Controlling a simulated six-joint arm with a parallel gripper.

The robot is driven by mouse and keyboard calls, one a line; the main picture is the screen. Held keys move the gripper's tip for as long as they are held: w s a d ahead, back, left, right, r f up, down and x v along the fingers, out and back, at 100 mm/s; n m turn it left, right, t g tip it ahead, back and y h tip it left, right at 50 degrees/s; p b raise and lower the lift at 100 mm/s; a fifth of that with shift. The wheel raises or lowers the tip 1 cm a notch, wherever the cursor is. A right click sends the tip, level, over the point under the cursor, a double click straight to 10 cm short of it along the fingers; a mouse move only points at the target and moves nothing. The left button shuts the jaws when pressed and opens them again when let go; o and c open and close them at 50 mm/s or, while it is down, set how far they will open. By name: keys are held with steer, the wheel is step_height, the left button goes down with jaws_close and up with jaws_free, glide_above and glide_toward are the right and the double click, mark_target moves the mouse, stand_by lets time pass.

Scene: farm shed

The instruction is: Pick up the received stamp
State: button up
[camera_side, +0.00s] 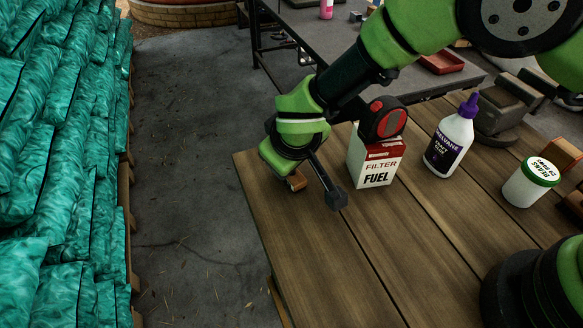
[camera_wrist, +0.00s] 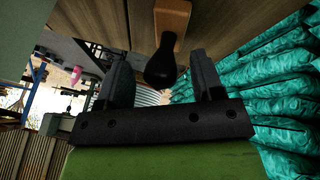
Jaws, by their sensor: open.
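The stamp shows in the wrist view as a light wooden block (camera_wrist: 172,22) with a rounded black handle (camera_wrist: 160,68). The handle points toward my gripper (camera_wrist: 162,78) and lies between its two spread fingers, with gaps on both sides. My gripper is open and holds nothing. In the side view my gripper (camera_side: 312,188) is low over the left end of the wooden table, with one dark finger in plain sight. A small wooden part of the stamp (camera_side: 296,182) shows beside it; the rest is hidden behind my gripper. I cannot read any label on it.
The table's front (camera_side: 345,265) is clear. Teal sacks (camera_side: 65,150) are stacked at left.

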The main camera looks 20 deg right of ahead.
steer(key=shift+w+f, duration=0.15)
steer(key=shift+f, duration=0.15)
steer(key=c, duration=1)
